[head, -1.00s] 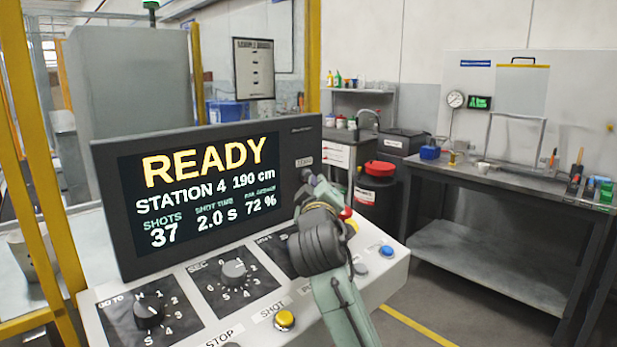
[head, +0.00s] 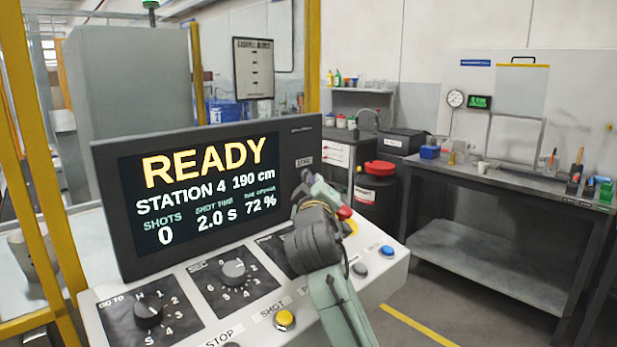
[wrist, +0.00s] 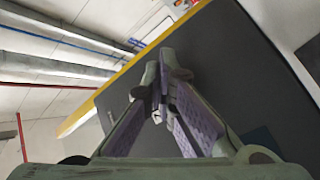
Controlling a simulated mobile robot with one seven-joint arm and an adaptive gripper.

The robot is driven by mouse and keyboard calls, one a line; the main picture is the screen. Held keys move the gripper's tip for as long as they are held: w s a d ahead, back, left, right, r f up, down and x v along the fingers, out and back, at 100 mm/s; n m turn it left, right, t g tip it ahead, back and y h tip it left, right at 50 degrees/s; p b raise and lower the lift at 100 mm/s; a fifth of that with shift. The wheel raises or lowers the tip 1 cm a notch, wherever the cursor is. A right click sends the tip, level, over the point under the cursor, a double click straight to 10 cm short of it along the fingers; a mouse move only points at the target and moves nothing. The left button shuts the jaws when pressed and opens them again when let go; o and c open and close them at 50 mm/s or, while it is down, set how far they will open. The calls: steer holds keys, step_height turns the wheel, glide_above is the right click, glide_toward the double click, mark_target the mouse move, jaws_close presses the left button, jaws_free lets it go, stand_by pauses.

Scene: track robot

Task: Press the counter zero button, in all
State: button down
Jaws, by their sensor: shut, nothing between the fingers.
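The dark display unit (head: 108,185) stands on the control panel and reads READY, STATION 4, 190 cm, SHOTS 0, 2.0 S and 72 %. A small label (head: 304,161) sits on its right bezel, too blurred to read surely. My gripper (head: 306,178) is shut and empty, just below this label in front of the bezel. The counter zero button itself is not visible; my gripper covers that part of the bezel. Whether the fingertips touch the bezel cannot be told. In the wrist view my gripper's fingers (wrist: 163,95) are together against a dark surface.
The panel (head: 395,275) carries a GO TO knob (head: 148,314), a SEC knob (head: 233,271), a yellow SHOT button (head: 284,319), a blue button (head: 387,251) and a red one (head: 344,212) close to my arm. A workbench (head: 490,185) stands at the right.

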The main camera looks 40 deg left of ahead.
steer(key=shift+s+d, duration=0.1)
steer(key=shift+d, duration=0.75)
steer(key=shift+d, duration=0.1)
steer(key=shift+s+d, duration=0.15)
steer(key=shift+d, duration=2.3)
